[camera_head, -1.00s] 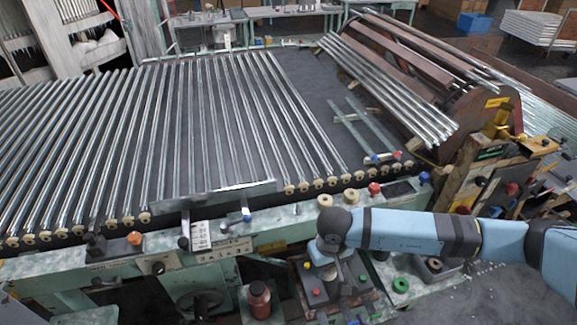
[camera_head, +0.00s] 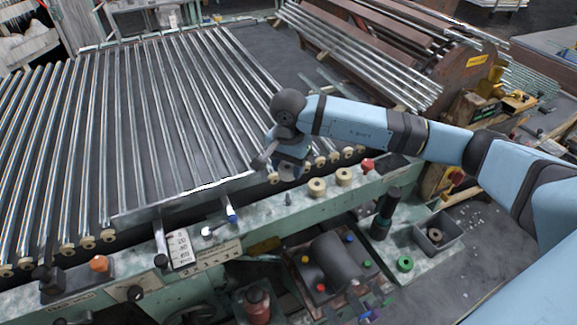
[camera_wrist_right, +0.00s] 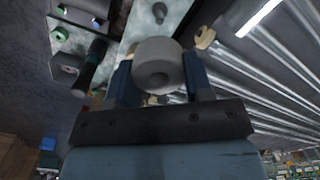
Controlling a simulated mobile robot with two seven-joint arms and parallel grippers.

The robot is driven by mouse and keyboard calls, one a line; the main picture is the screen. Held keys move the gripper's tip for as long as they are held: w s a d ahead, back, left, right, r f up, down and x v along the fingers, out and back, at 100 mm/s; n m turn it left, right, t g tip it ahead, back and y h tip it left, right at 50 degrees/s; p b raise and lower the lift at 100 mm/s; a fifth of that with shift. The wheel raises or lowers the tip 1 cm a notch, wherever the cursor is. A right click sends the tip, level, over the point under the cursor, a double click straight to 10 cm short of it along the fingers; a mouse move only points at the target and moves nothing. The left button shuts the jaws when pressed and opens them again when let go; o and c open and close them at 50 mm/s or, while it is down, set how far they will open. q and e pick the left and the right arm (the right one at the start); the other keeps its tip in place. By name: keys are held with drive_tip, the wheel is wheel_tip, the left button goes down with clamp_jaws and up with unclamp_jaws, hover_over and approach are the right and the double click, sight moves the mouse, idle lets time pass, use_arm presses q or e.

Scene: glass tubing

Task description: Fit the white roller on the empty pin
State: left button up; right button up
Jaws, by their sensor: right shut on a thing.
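The pin (camera_wrist_right: 160,13) also shows beyond the roller in the right wrist view. My left gripper is not in view.
Two cream rollers (camera_head: 317,187) (camera_head: 344,177) stand on the rail right of the pin. A red knob (camera_head: 367,165) is farther right. Glass tubes (camera_head: 150,120) lie behind on the bed. A dark cylinder (camera_head: 383,215) and an open tray (camera_head: 438,236) are in front.

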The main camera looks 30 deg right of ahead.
drive_tip(key=shift+f, duration=0.1)
drive_tip(key=shift+b, duration=0.4)
drive_tip(key=b, duration=0.4)
hover_over(288, 199)
drive_tip(key=f, duration=0.4)
drive_tip(key=shift+w+d+f, duration=0.25)
drive_tip(key=shift+w+f, duration=0.05)
drive_tip(key=shift+w, duration=0.1)
drive_tip(key=shift+f+b, duration=0.4)
drive_tip(key=shift+f, duration=0.15)
drive_tip(key=shift+b, duration=0.9)
drive_tip(key=shift+f+b, duration=0.75)
drive_tip(key=shift+f, duration=0.1)
idle(0.4)
drive_tip(key=shift+f+b, duration=1.35)
drive_tip(key=shift+f, duration=0.25)
